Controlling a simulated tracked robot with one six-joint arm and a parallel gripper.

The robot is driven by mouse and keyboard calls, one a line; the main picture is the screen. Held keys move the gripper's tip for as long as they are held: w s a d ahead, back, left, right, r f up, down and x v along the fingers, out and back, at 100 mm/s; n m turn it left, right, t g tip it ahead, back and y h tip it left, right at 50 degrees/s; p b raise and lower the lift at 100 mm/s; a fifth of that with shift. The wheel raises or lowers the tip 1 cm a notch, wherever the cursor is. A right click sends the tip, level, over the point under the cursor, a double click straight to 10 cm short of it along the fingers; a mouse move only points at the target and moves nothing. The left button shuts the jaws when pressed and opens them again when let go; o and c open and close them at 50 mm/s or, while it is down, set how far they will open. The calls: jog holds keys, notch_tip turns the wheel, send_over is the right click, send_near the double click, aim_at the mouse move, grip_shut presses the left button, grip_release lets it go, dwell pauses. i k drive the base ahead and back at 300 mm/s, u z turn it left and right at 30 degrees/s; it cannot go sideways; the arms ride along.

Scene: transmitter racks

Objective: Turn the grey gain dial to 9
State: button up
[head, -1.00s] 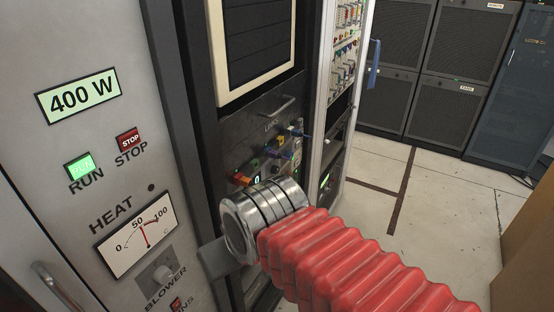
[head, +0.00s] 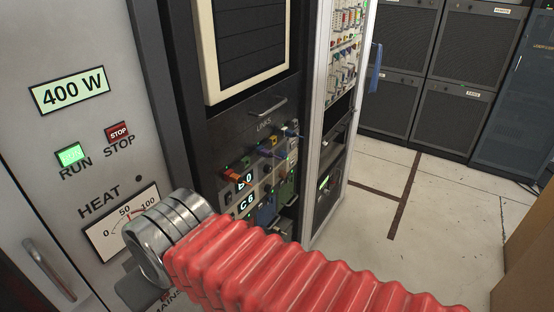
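I cannot make out a grey gain dial or a gain label in the head view. My arm, in a red ribbed sleeve with a metal collar, crosses the lower middle and reaches to the left cabinet front. A grey part of my arm shows just below the collar. No gripper fingers show, so I cannot see whether they are open or shut. The arm covers the lower part of the left cabinet panel, including the blower control and part of the HEAT meter (head: 112,234).
The left cabinet has a 400 W display (head: 69,91), a lit green RUN button (head: 71,155) and a red STOP button (head: 118,132). A dark LINKS panel (head: 262,112) with coloured plugs and lit displays stands beside it. Open floor (head: 450,215) lies to the right.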

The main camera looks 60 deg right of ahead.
aim_at(283, 154)
jog(key=u, duration=0.15)
jog(key=k, duration=0.95)
jog(key=z, duration=0.6)
jog(key=i, duration=1)
jog(key=z, duration=0.1)
